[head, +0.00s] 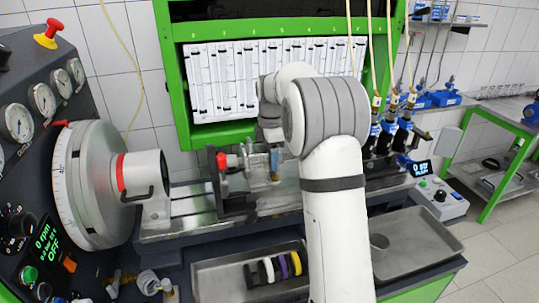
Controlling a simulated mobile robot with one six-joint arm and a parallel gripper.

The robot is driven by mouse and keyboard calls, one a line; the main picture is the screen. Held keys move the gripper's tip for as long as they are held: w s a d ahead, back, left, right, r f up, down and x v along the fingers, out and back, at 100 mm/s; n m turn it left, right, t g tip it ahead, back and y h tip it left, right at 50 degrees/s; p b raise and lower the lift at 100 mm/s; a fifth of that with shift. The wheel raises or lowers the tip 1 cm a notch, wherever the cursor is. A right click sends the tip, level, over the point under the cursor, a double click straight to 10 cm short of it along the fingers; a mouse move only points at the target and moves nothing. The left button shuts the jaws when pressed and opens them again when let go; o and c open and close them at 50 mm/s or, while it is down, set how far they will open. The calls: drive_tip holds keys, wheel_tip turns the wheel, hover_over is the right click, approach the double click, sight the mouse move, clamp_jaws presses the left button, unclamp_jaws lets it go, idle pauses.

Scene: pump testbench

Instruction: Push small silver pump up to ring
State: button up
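My white arm reaches over the bench, and my gripper (272,140) points down near the middle of the rails. Its fingers are small, dark and partly behind my arm, so I cannot tell whether they are open or shut. Just below it is a small greyish part with a blue strip, perhaps the small silver pump (259,166); I cannot tell whether the gripper touches it. To its left stands a dark clamp with a red knob (222,161). Further left, a red ring (122,180) sits around the silver drive cylinder (148,176). A gap separates the clamp from this cylinder.
Metal rails (190,206) run along the bench. Injectors with hoses (387,135) stand behind my arm. The gauge panel (42,100) is at left.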

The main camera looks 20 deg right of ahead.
sight(255, 149)
drive_tip(key=c, duration=1.3)
drive_tip(key=shift+a, duration=0.15)
drive_tip(key=shift+a, duration=1)
drive_tip(key=shift+a, duration=0.15)
drive_tip(key=shift+a+p, duration=0.3)
drive_tip(key=shift+a, duration=0.65)
drive_tip(key=shift+a, duration=0.15)
drive_tip(key=shift+a, duration=0.7)
drive_tip(key=shift+a, duration=0.1)
